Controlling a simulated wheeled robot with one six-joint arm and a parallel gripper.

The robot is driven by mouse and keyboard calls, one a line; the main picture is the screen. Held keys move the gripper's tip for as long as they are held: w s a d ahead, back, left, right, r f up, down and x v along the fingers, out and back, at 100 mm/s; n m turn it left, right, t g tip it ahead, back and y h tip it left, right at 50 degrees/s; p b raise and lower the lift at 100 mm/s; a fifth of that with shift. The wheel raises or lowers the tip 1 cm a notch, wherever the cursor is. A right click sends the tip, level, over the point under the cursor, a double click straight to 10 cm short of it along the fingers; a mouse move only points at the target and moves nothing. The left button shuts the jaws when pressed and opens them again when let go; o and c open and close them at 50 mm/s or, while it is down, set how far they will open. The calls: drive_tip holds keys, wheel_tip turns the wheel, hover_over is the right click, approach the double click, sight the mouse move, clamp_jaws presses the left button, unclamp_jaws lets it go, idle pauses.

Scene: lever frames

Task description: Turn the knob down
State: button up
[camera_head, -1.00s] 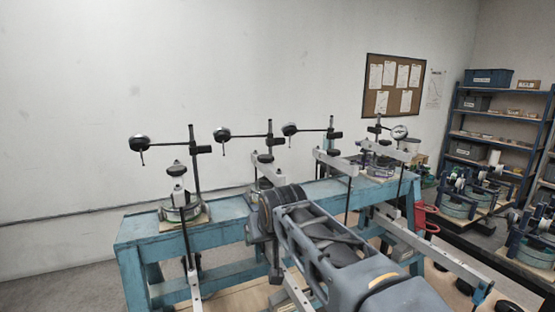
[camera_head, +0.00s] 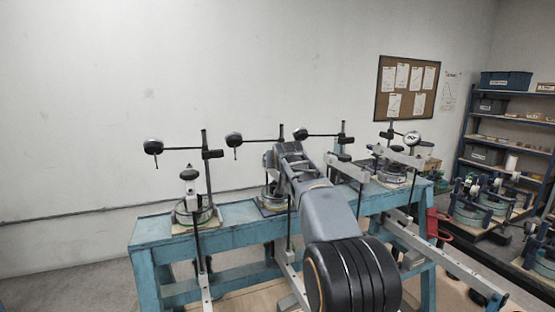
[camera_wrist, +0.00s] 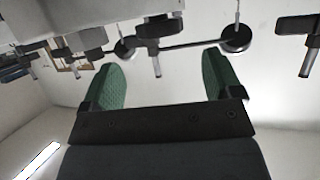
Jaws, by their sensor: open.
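Several black round heads, like knobs or dials, sit on horizontal rods held by posts above a blue bench (camera_head: 240,240). In the head view they are a left one (camera_head: 153,146), a middle one (camera_head: 233,139) and a right one (camera_head: 300,134). I cannot tell which is the task's knob. My gripper (camera_wrist: 160,62) is open and empty, with two green-padded fingers in the wrist view. One black head (camera_wrist: 236,39) shows beyond the right finger, and another (camera_wrist: 123,48) near the left finger; neither is between the pads. In the head view my arm hides the fingertips.
Round cells with weights (camera_head: 193,213) stand on the bench under the posts. A white-faced dial gauge (camera_head: 411,138) is at the bench's right end. Long lever bars extend forward from the bench. Shelves (camera_head: 508,130) and more cells stand at right. The wall space above the posts is clear.

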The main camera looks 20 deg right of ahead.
drive_tip(key=shift+p+x, duration=1.25)
drive_tip(key=shift+x, duration=2.1)
drive_tip(key=shift+c, duration=0.2)
drive_tip(key=c, duration=0.9)
drive_tip(key=shift+o, duration=0.2)
drive_tip(key=shift+a, duration=0.1)
drive_tip(key=shift+f, duration=0.1)
drive_tip(key=shift+w+a+m+g+h+b, duration=0.1)
drive_tip(key=shift+a+m+g+h+b, duration=0.1)
drive_tip(key=shift+m+g+h+b, duration=0.85)
drive_tip(key=m+h, duration=0.2)
drive_tip(key=h, duration=0.1)
drive_tip(key=shift+a+m+g, duration=0.1)
drive_tip(key=shift+m+g, duration=0.15)
drive_tip(key=shift+m, duration=0.1)
drive_tip(key=shift+w+m+g+h+p, duration=0.1)
drive_tip(key=shift+m+g+h+p, duration=0.4)
drive_tip(key=shift+m+p, duration=0.15)
